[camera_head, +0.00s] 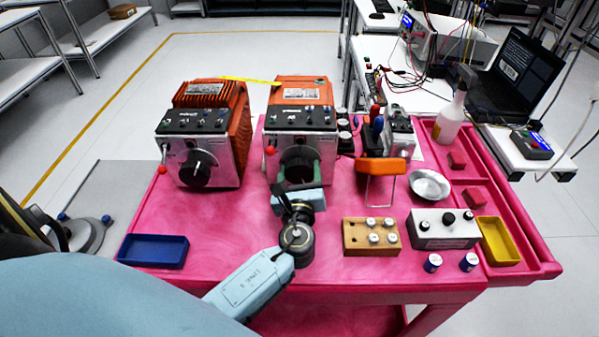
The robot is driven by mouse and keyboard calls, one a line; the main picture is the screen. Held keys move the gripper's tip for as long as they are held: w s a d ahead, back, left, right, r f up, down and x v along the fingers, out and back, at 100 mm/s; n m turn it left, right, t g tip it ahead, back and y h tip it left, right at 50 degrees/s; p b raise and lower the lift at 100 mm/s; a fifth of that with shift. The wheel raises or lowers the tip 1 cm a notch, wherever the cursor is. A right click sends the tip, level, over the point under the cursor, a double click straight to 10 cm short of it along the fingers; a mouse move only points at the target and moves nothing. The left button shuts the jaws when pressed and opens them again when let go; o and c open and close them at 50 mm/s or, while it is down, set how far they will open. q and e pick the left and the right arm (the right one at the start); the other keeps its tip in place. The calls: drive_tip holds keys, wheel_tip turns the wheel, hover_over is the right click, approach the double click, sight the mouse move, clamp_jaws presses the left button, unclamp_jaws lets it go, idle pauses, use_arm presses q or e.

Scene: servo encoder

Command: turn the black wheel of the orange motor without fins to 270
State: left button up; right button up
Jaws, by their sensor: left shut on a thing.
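The orange motor without fins (305,88) stands at the back middle of the pink cart, with a silver front panel. Its black wheel (299,158) faces me and is partly hidden behind my left gripper. My left gripper (299,172) reaches forward from below, its fingers shut on the black wheel. The wheel's pointer and scale are too covered to read. The other orange motor (209,94), with fins on top, stands to the left. Its own black wheel (196,168) has a white mark and is untouched. My right gripper is not in view.
An orange-handled wire stand (381,166), a metal bowl (429,184), a wooden block with knobs (355,238) and a grey box (440,236) stand right of my left arm. A blue tray (153,251) is at front left. The cart top between tray and motors is clear.

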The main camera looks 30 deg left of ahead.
use_arm(q)
drive_tip(key=shift+n, duration=0.3)
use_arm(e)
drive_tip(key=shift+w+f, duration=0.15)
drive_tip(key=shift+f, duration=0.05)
use_arm(q)
drive_tip(key=n+b, duration=0.3)
drive_tip(key=n, duration=0.1)
drive_tip(key=shift+f, duration=0.15)
drive_tip(key=n+b, duration=0.3)
drive_tip(key=n, duration=0.2)
drive_tip(key=shift+a+n, duration=0.1)
drive_tip(key=shift+n, duration=0.3)
drive_tip(key=shift+n+b, duration=1.1)
drive_tip(key=shift+n, duration=0.5)
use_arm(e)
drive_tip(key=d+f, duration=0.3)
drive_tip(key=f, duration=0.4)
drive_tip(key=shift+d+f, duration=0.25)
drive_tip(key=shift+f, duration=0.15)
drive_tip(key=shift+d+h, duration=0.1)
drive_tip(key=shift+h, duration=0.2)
use_arm(q)
drive_tip(key=o, duration=1)
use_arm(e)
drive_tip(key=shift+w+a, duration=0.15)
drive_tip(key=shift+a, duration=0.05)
